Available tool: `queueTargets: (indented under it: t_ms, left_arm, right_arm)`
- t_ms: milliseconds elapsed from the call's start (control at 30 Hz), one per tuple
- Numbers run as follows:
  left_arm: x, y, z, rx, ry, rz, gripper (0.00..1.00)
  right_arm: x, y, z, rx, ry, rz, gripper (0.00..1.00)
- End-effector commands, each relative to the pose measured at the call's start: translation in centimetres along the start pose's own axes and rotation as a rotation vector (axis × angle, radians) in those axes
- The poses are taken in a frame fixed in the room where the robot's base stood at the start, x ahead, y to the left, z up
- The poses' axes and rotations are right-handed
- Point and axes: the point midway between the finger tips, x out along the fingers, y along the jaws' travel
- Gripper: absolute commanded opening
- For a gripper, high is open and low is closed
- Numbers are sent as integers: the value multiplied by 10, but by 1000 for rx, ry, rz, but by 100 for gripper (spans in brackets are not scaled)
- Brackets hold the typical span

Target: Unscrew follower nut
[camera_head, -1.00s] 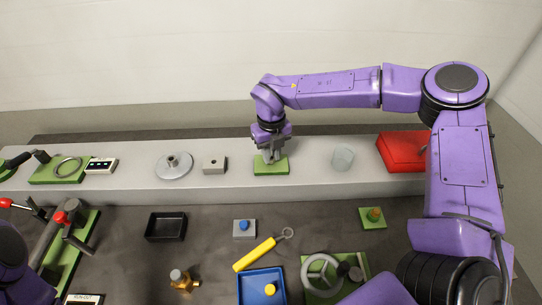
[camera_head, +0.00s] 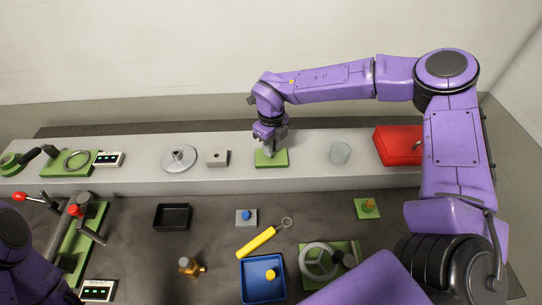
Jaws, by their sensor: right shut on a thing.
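My right gripper (camera_head: 271,150) points down at the green plate (camera_head: 272,161) on the grey raised shelf. Its jaws are shut on a small part at the plate. The fingers hide that part, so I cannot make out its shape or confirm that it is the follower nut. A brass fitting (camera_head: 190,267) with a grey top stands on the dark table at the lower left of centre. Another brass piece (camera_head: 369,204) sits on a small green plate at the right. Only a bit of my left arm shows at the lower left; its gripper is out of view.
A grey flanged disc (camera_head: 179,159), a grey block (camera_head: 217,158), a clear cup (camera_head: 340,152) and a red box (camera_head: 398,147) stand on the shelf. A black tray (camera_head: 172,217), yellow-handled tool (camera_head: 257,242), blue tray (camera_head: 263,292) and handwheel fixture (camera_head: 318,262) occupy the table.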

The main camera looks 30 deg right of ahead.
Motion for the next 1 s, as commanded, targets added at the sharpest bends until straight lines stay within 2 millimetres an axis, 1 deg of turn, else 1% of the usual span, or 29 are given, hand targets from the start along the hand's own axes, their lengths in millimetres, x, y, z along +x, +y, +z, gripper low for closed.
queueTargets:
  t_ms: [33,200,567,1000]
  left_arm:
    - [-6,0,-2,0,0,0,55]
    - [-14,-1,-6,0,0,0,55]
    - [-24,-2,-10,0,0,0,55]
    - [-24,-2,-10,0,0,0,55]
  right_arm:
    - [-7,0,0,0,-1,0,0]
    - [-17,0,0,0,-1,0,0]
    - [-37,0,0,1,-1,0,0]
    - [-38,0,0,1,-1,0,0]
